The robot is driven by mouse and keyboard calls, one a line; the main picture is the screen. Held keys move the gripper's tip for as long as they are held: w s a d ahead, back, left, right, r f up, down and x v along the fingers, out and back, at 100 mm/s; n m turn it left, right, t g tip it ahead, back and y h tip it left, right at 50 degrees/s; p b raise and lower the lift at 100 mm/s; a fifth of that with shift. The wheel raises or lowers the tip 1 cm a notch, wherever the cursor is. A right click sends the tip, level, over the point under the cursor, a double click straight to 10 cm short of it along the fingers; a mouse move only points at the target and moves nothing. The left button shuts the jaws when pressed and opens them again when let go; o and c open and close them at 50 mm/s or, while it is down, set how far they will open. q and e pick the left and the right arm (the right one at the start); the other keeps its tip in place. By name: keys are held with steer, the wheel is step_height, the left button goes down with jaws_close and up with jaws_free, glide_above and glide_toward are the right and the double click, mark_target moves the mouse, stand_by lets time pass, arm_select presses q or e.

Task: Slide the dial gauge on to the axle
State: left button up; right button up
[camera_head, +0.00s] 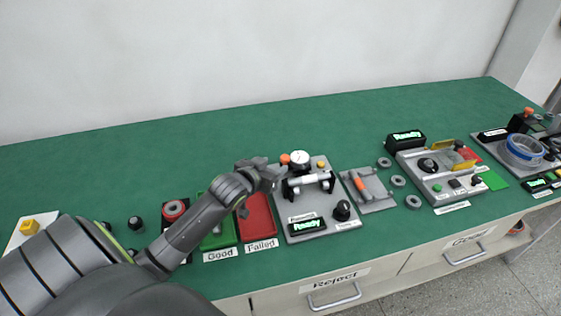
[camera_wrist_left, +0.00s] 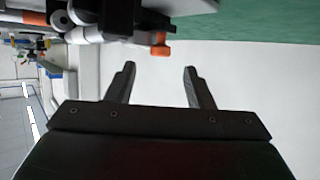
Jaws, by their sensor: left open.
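The dial gauge (camera_head: 299,158) has a round white face and stands at the back of a grey test station, with an orange knob beside it. The axle (camera_head: 308,180) is a pale horizontal shaft on black supports just in front of the gauge. My left gripper (camera_head: 268,170) is above the table, just left of the gauge and axle in the head view. In the left wrist view its two fingers (camera_wrist_left: 157,78) are apart with nothing between them. An orange-tipped part (camera_wrist_left: 160,46) shows beyond them, apart from the fingers. My right gripper is not in view.
A green tray (camera_head: 217,238) labelled Good and a red tray (camera_head: 260,222) labelled Failed lie left of the station. A grey plate (camera_head: 378,199) with an orange-handled tool and several loose rings lie right. The back of the green table (camera_head: 200,130) is clear.

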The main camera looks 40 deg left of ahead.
mark_target(283, 160)
arm_select(q)
steer(key=shift+x, duration=2.7)
steer(key=shift+c, duration=0.5)
jaws_close()
